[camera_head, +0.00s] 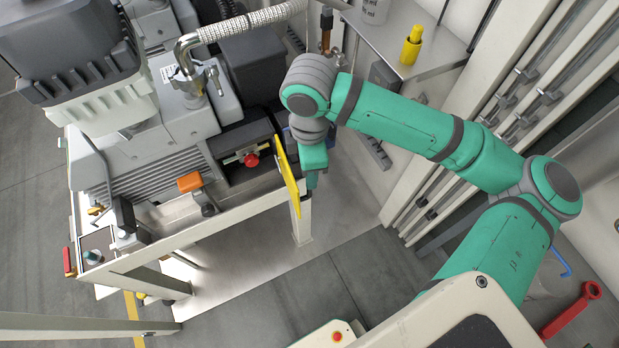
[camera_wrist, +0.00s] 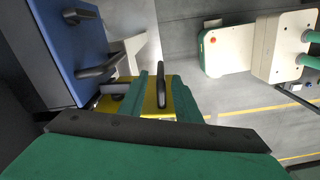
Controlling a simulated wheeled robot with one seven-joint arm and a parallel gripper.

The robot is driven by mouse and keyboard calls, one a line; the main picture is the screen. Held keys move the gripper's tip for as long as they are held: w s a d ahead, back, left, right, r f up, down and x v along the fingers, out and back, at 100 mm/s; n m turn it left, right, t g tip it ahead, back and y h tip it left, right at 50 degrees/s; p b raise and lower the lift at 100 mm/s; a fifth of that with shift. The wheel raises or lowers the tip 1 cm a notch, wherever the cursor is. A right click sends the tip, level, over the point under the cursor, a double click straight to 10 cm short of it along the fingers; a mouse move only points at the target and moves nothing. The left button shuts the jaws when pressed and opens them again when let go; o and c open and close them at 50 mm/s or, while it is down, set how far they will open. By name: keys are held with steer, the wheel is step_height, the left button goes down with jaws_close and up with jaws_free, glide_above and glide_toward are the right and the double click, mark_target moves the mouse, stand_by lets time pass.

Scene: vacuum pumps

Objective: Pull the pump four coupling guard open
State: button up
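The yellow coupling guard (camera_head: 287,172) shows as a narrow, tilted panel at the right end of the pump unit in the head view. In the wrist view its yellow face (camera_wrist: 182,98) lies behind my fingers, with a dark bar handle (camera_wrist: 161,84) standing on it. My gripper (camera_head: 312,180) is just right of the guard, pointing down in the picture. In the wrist view my gripper (camera_wrist: 158,82) has its green fingers apart, one on each side of the handle, with yellow showing in the gaps. Whether a fingertip touches the guard is hard to tell.
A shelf (camera_head: 400,45) with a yellow bottle (camera_head: 411,45) and wall pipes stand on the right. The floor below the guard is clear.

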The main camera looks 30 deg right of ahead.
steer(key=shift+r, duration=1.45)
